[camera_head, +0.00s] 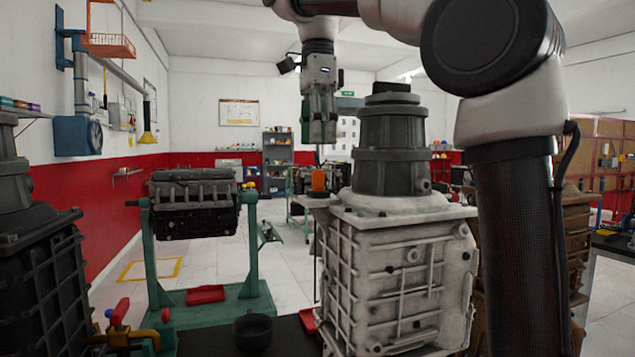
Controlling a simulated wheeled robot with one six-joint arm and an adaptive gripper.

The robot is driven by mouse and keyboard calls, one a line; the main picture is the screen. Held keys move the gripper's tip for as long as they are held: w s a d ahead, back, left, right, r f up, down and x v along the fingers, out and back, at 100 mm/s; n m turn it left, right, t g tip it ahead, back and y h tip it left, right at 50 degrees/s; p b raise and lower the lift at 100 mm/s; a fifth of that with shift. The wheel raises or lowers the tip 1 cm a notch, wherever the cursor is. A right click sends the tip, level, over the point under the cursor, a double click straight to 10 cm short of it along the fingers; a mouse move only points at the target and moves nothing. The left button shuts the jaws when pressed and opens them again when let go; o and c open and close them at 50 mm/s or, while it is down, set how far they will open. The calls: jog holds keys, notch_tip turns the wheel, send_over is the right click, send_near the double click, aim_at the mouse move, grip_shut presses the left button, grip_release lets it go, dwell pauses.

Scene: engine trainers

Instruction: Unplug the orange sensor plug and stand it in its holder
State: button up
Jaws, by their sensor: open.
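The orange sensor plug (318,181) stands upright at the left edge of the top flange of a pale grey gearbox housing (395,270). My gripper (319,141) hangs pointing down above the plug, with a gap between its fingertips and the plug's top. It is open and appears empty. A dark round cup (251,331) is on the dark surface at the bottom; I cannot tell whether it is the plug's holder.
The housing's tall dark grey neck (392,150) rises close to the right of my gripper. A black engine block (194,203) hangs on a green stand (155,265) to the left. Red and yellow fittings (125,332) are at the lower left. Open floor lies behind.

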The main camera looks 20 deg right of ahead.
aim_at(318, 174)
jog(key=shift+f, duration=4.35)
grip_shut()
jog(key=shift+r, duration=0.1)
jog(key=shift+r, duration=2.95)
